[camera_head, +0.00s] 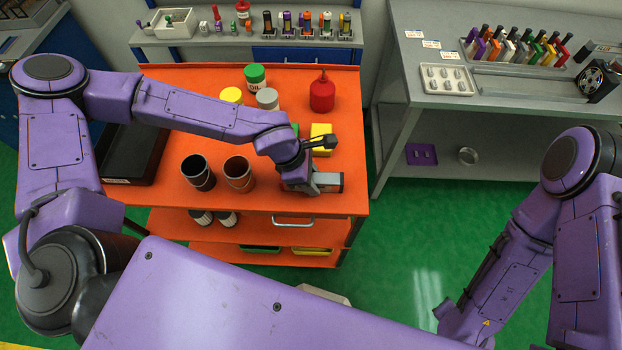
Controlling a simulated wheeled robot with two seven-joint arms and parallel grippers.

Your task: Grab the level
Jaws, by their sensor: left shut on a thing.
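My left arm reaches over the orange cart, and my left gripper (313,184) is at the cart's front right corner. It is shut on a small grey block with a reddish end, which I take to be the level (330,182). The fingers and wrist hide part of it. I cannot tell whether it still touches the cart top. My right arm comes in at the right, over the green floor, and its gripper is not in view.
The orange cart top (155,190) holds two dark cups (239,178), a red can (322,93), a green-lidded jar (255,77), a yellow block (321,131) and a black tray (133,152). A grey bench (420,90) stands right. Green floor lies between.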

